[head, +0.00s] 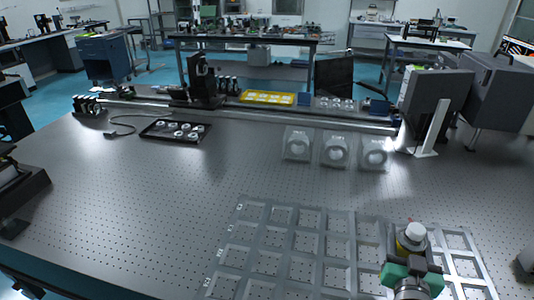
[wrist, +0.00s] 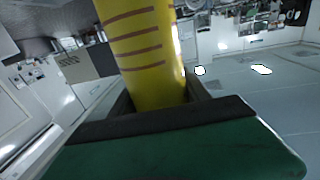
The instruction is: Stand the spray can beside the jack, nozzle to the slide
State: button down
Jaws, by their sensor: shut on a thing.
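The yellow spray can (head: 403,243) is in my gripper (head: 411,256) at the lower right of the head view, with its white top up. In the wrist view the can (wrist: 143,45) is a yellow cylinder with dark reddish stripes, standing between the dark jaws of my gripper (wrist: 160,98). The jaws are shut on it. The can is over the grey compartment grid; the head view does not show its base or any gap beneath it. Which way the nozzle points cannot be told. I cannot pick out the jack or the slide with certainty.
The grey grid tray (head: 240,230) lies on the perforated table (head: 90,190). A black tray (head: 165,139) of round parts is at the left. Clear boxes (head: 333,165) stand in front of a long rail (head: 260,115). The table's middle is clear.

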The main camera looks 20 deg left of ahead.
aim_at(39, 208)
jog(key=u, duration=2.95)
jog(key=i, duration=2.15)
